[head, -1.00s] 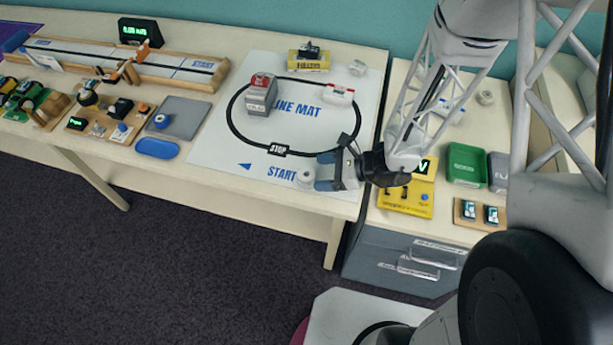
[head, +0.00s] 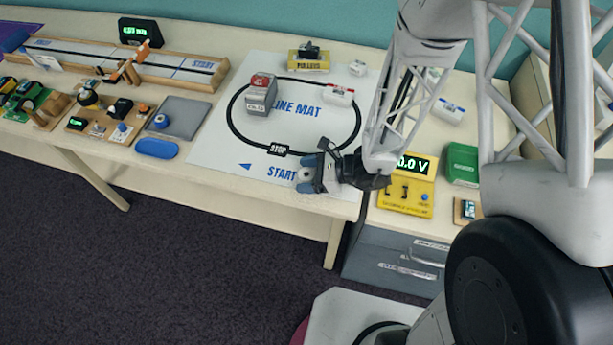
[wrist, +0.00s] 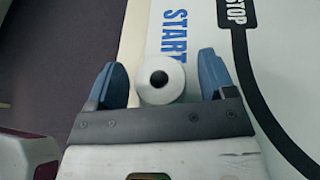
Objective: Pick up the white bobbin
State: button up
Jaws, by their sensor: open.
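The white bobbin (wrist: 176,89) stands between the two blue fingers of my gripper (wrist: 161,80) in the wrist view. It is round with a dark hole in its top. I cannot tell the exact height of the fingers.
The line mat (head: 215,150) lies under the bobbin, near the table's front edge. A yellow voltage meter (head: 407,189) stands to the right, beside my arm.

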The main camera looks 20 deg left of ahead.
dwell(0.3)
jog(key=c, duration=1)
jog(key=shift+r, duration=0.1)
jog(key=shift+r, duration=1.8)
jog(key=s+d, duration=0.3)
jog(key=s, duration=0.1)
jog(key=s+d, duration=0.3)
jog(key=s, duration=0.1)
jog(key=s+d+r, duration=0.1)
jog(key=s+d, duration=0.2)
jog(key=s, duration=0.2)
jog(key=shift+d+r, duration=0.1)
jog(key=shift+d, duration=0.15)
